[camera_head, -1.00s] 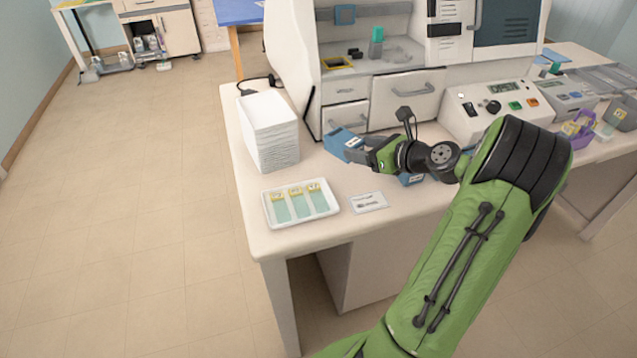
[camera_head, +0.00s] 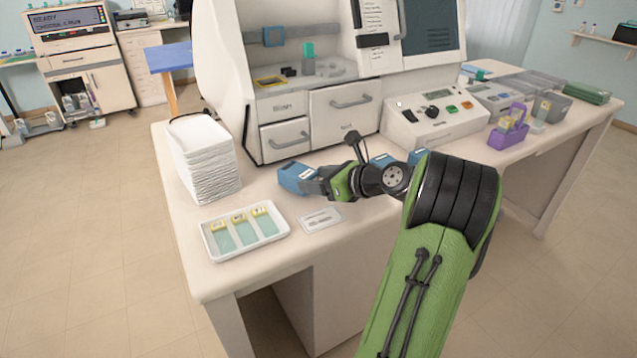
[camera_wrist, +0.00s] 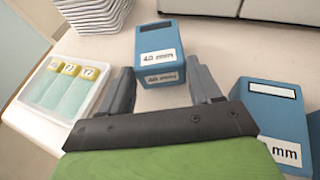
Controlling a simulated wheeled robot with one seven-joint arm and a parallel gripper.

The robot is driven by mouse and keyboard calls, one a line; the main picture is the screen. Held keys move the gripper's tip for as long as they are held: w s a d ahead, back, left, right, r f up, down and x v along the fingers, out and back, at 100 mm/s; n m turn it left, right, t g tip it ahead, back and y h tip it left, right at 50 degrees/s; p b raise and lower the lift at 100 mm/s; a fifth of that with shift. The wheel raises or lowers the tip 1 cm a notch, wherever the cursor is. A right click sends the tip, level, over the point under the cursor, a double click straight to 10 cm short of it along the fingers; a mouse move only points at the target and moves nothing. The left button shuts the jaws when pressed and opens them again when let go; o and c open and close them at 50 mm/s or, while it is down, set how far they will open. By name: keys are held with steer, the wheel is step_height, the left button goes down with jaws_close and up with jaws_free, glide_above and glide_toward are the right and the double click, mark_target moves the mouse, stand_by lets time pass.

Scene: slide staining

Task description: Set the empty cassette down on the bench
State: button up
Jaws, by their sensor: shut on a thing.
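The cassette in my gripper is a blue box (camera_head: 297,178) with a white label reading "40 mm", also seen in the wrist view (camera_wrist: 159,52). My gripper (camera_head: 322,181) is shut on it, one finger on each side in the wrist view (camera_wrist: 162,86). The cassette is low over the bench (camera_head: 262,200), in front of the drawers and right of the white tray stack. I cannot tell whether its base touches the bench. Whether it is empty does not show.
Another blue "mm" box (camera_wrist: 275,112) stands to the right. A tray of slides (camera_head: 208,242) and a small card (camera_head: 320,220) lie in front; stacked white trays (camera_head: 203,160) stand left. The machine with drawers (camera_head: 285,138) is behind. Bare bench lies around the card.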

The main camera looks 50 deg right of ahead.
stand_by(0.3)
steer(key=shift+f, duration=0.6)
steer(key=o, duration=1.4)
steer(key=shift+c, duration=0.2)
steer(key=shift+s, duration=0.1)
steer(key=p+v, duration=0.6)
steer(key=v, duration=0.9)
steer(key=shift+s+r, duration=0.2)
steer(key=shift+r, duration=0.05)
